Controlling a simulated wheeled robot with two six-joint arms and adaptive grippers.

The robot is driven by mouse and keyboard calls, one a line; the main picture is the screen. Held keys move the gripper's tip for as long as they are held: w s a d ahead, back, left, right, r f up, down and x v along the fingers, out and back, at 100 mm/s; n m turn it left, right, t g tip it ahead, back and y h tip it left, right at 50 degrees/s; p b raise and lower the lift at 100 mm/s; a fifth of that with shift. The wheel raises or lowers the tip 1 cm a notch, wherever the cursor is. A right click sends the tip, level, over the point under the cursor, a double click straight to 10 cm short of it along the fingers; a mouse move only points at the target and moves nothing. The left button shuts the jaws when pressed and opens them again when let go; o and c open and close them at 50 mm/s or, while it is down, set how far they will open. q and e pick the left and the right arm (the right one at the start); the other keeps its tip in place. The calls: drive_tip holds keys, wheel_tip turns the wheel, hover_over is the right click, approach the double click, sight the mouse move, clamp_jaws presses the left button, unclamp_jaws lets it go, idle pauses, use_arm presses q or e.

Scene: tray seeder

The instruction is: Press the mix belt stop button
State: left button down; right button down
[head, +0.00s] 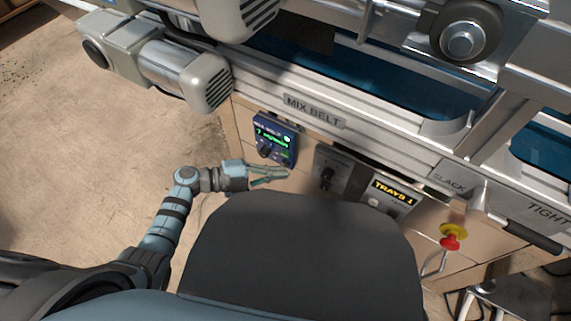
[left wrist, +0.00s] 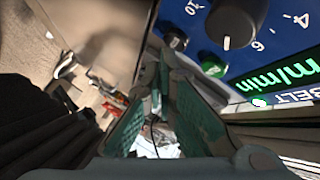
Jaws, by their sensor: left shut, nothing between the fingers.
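The blue mix belt control panel (head: 275,138) is on the machine front below the MIX BELT sign, with a lit green display and a black knob (head: 264,152). In the left wrist view the panel (left wrist: 275,45) fills the upper right, with a black dial knob (left wrist: 237,20), a green button (left wrist: 212,63) and a dark round button (left wrist: 172,33). No stop marking is readable. My left gripper (head: 286,173) is shut and empty, just below the panel in the head view. Its fingers (left wrist: 160,68) point up beside the buttons; contact cannot be told. My right gripper is not in view.
A grey box with a black knob (head: 326,175) and a TRAYS panel (head: 390,196) are right of the blue panel. A red emergency button on yellow (head: 451,238) is further right. A motor (head: 165,68) juts out at upper left. Open floor (head: 90,130) lies left.

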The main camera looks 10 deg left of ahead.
use_arm(q)
drive_tip(key=shift+w+d, duration=0.1)
drive_tip(key=shift+w, duration=0.2)
drive_tip(key=shift+s+a+p, duration=0.2)
drive_tip(key=shift+s+p, duration=0.15)
drive_tip(key=shift+s, duration=0.1)
idle(0.3)
drive_tip(key=shift+s, duration=0.1)
drive_tip(key=s+p, duration=0.1)
drive_tip(key=s+a+p, duration=0.1)
drive_tip(key=s, duration=0.1)
drive_tip(key=s+a, duration=0.1)
drive_tip(key=s, duration=0.1)
drive_tip(key=shift+s+a+p, duration=0.1)
drive_tip(key=shift+s+p, duration=0.1)
drive_tip(key=shift+p, duration=0.2)
idle(0.4)
